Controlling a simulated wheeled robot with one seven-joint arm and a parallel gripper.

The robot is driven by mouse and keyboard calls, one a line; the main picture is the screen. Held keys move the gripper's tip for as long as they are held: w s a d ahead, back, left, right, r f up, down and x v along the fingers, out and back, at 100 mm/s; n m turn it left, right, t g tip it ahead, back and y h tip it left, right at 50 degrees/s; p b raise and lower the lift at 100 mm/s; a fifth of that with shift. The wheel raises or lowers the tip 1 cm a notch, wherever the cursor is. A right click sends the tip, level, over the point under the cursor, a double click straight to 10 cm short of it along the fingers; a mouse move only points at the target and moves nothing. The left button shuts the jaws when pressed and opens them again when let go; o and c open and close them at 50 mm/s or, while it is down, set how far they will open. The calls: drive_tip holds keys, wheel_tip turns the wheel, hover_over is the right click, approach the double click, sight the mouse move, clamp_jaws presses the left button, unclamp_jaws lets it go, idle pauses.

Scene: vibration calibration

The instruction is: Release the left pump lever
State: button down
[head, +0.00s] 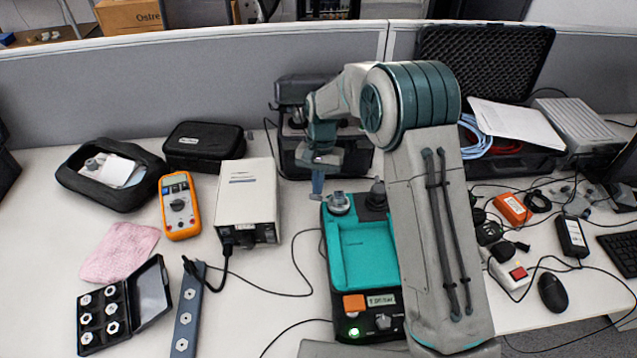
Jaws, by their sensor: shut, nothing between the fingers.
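A black device with a teal top (365,255) stands on the bench in front of me. A grey round fitting (338,204) sits at its back left corner and a dark fitting (377,195) at its back right. I cannot tell which part is the left pump lever. My gripper (317,193) points down, shut and empty, just left of and above the grey fitting. I cannot tell if it touches it. My arm hides the device's right side.
A white box (247,203) and an orange multimeter (179,206) stand to the left. A dark case (318,150) stands behind my gripper. Cables cross the bench left of the device. A power strip (510,275) and mouse (552,292) lie to the right.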

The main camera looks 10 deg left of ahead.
drive_tip(key=v, duration=1.3)
drive_tip(key=shift+r+b, duration=0.3)
drive_tip(key=shift+r, duration=0.1)
drive_tip(key=shift+w, duration=0.1)
